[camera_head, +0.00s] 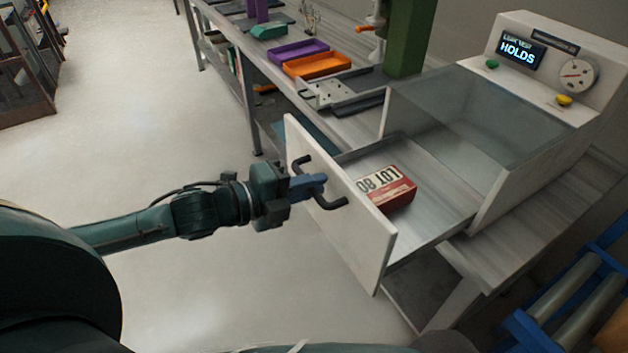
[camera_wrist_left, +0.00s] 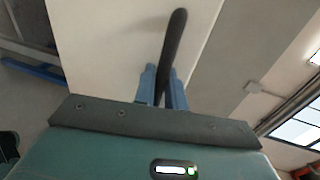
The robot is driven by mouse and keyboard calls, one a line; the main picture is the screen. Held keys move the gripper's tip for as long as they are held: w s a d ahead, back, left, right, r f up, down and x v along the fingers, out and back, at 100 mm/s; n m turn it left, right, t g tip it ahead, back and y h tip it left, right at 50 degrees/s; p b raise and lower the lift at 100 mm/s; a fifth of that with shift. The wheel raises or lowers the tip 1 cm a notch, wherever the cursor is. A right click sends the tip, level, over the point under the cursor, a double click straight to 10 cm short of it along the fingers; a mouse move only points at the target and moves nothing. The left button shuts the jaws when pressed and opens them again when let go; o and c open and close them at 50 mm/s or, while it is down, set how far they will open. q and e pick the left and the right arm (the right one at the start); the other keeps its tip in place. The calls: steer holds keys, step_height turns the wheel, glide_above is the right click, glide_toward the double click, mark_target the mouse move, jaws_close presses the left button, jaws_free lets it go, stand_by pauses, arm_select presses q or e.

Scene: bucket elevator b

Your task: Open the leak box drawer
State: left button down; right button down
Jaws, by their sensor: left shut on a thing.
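The leak box (camera_head: 535,150) is a pale cabinet with a clear top, standing on a bench at the right of the head view. Its drawer (camera_head: 437,212) is pulled well out towards my left arm. A red and white block marked LOT 80 (camera_head: 388,188) lies in the drawer. The white drawer front (camera_head: 362,226) carries a black handle (camera_head: 332,204). My left gripper (camera_head: 316,184) is shut on this handle. In the left wrist view the blue fingers (camera_wrist_left: 162,88) sit on either side of the dark handle bar (camera_wrist_left: 173,45). My right gripper does not show.
The box's panel screen (camera_head: 521,50) reads HOLDS. A long bench with an orange tray (camera_head: 316,65) and a purple tray (camera_head: 299,50) runs behind. A blue roller frame (camera_head: 570,300) stands at lower right.

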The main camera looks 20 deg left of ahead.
arm_select(q)
steer(key=shift+s+a, duration=0.1)
stand_by(0.3)
steer(key=c, duration=1.8)
jaws_free()
steer(key=shift+p+v, duration=1.4)
steer(key=shift+v, duration=5.2)
